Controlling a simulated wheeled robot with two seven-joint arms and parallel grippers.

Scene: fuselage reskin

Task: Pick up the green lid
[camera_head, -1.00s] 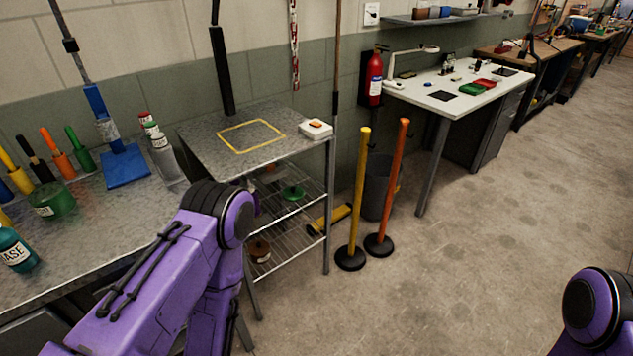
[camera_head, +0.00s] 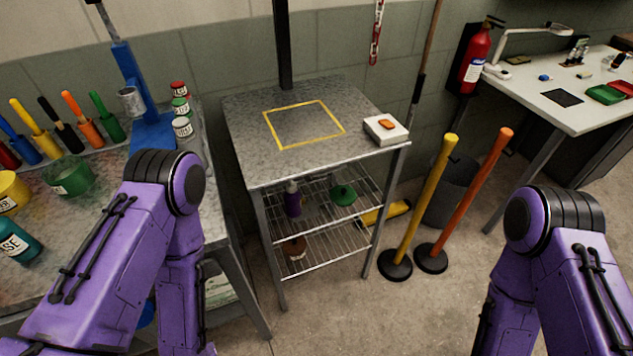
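A small round green piece with a raised middle (camera_head: 343,194), which looks like a lid, lies on the upper wire shelf (camera_head: 318,222) under the grey-topped table. A green open box (camera_head: 604,93) lies on the white bench at the right; I cannot tell whether it has a lid. My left arm (camera_head: 140,240) comes in at the left and bends downward. My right arm (camera_head: 565,260) is at the lower right. Both grippers are out of the picture, and nothing held shows.
The grey tabletop (camera_head: 245,130) has a yellow taped square and a white box (camera_head: 385,130). A purple bottle (camera_head: 293,199) stands left of the green piece. Yellow (camera_head: 427,200) and orange (camera_head: 475,190) posts stand on the floor right of the table. A cluttered workbench (camera_head: 105,200) is at left.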

